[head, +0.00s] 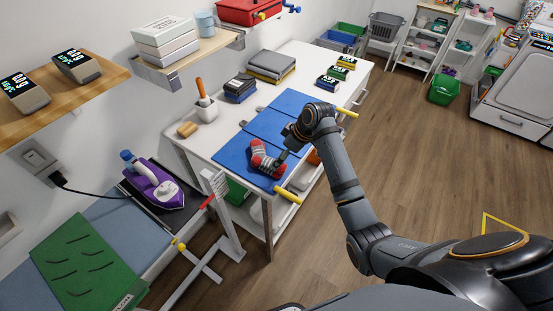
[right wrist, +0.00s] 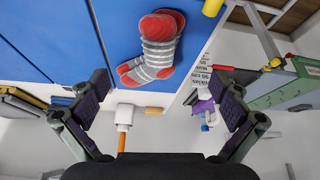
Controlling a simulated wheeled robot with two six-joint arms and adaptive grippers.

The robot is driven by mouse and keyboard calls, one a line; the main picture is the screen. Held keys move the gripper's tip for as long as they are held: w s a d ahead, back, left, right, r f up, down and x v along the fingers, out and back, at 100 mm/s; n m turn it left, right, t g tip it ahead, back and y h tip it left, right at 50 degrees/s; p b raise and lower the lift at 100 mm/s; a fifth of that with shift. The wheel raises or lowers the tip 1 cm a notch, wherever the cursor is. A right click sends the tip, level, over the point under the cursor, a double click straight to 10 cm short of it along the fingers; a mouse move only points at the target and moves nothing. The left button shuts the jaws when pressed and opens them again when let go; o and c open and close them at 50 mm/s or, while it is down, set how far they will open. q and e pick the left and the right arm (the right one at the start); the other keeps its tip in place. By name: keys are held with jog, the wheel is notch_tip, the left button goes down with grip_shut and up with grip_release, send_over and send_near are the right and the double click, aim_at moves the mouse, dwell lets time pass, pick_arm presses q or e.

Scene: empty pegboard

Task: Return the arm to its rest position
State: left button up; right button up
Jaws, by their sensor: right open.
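My right arm reaches in from the lower right of the head view to the white table (head: 312,60). Its gripper (head: 284,152) is at the blue mat (head: 265,128), beside a red and grey striped pair of socks (head: 264,161). In the right wrist view the gripper (right wrist: 163,82) is open with nothing between its fingers. The socks (right wrist: 157,50) lie folded on the blue mat (right wrist: 60,35), beyond the fingertips and apart from them. My left gripper is not in view.
A holder with an orange-handled tool (head: 205,104) and folded cloths (head: 271,65) are on the table. Wooden floor (head: 405,150) is clear at right.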

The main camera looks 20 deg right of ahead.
jog(key=v, duration=0.6)
jog(key=shift+r, duration=0.15)
